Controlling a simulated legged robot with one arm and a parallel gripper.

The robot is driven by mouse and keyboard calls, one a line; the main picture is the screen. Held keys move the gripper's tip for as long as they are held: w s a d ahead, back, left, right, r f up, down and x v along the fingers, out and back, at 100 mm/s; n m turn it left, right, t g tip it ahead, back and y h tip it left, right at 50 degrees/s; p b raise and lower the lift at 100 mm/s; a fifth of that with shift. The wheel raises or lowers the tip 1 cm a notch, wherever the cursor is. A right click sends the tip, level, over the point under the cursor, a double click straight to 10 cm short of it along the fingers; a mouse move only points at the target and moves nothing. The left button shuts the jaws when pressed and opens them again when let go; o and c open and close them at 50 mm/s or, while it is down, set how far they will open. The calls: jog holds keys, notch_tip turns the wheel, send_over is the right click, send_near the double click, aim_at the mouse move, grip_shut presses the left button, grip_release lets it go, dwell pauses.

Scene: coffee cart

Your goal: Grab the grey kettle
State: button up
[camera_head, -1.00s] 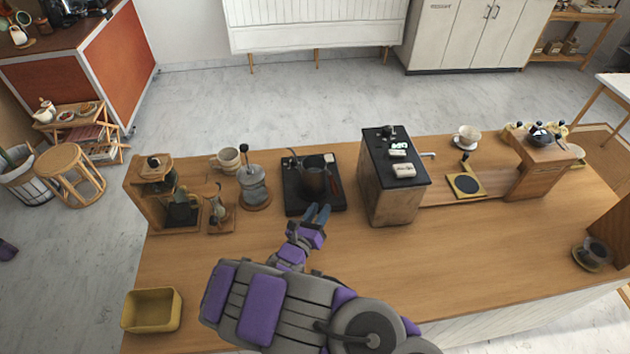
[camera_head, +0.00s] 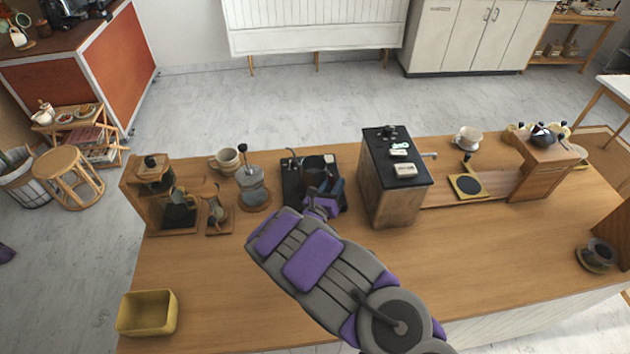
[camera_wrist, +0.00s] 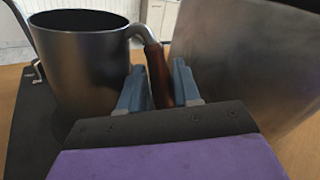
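The grey kettle (camera_wrist: 85,62) stands upright on a black base (camera_wrist: 25,130) in the wrist view, its brown handle (camera_wrist: 158,72) on the right and its thin spout at the left edge. In the head view the kettle (camera_head: 313,166) is on the black base (camera_head: 292,203) on the counter, partly hidden by my gripper (camera_head: 330,186). In the wrist view my gripper (camera_wrist: 160,85) is open, with its blue fingers on either side of the handle's lower part. I cannot tell whether they touch it.
A tall box-shaped machine (camera_head: 392,190) stands close to the right of the kettle. A french press (camera_head: 251,184) and an hourglass-shaped brewer (camera_head: 214,212) stand to the left. The front of the wooden counter (camera_head: 220,270) is mostly clear, with a yellow bin (camera_head: 147,313) at the left corner.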

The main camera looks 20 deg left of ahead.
aim_at(313, 157)
grip_shut()
dwell(0.4)
jog(key=shift+r, duration=0.1)
jog(key=shift+w+a+r+p, duration=0.15)
jog(key=shift+r+p, duration=0.25)
jog(key=shift+r, duration=1.45)
jog(key=w+a, duration=0.1)
jog(key=a, duration=0.1)
jog(key=w+a, duration=0.2)
jog(key=a, duration=0.1)
jog(key=w+a, duration=0.1)
jog(key=a, duration=0.2)
jog(key=shift+w+a+r, duration=0.2)
jog(key=shift+w+r, duration=0.05)
jog(key=shift+w, duration=0.1)
jog(key=w+a, duration=0.3)
jog(key=a, duration=0.2)
jog(key=shift+r, duration=0.35)
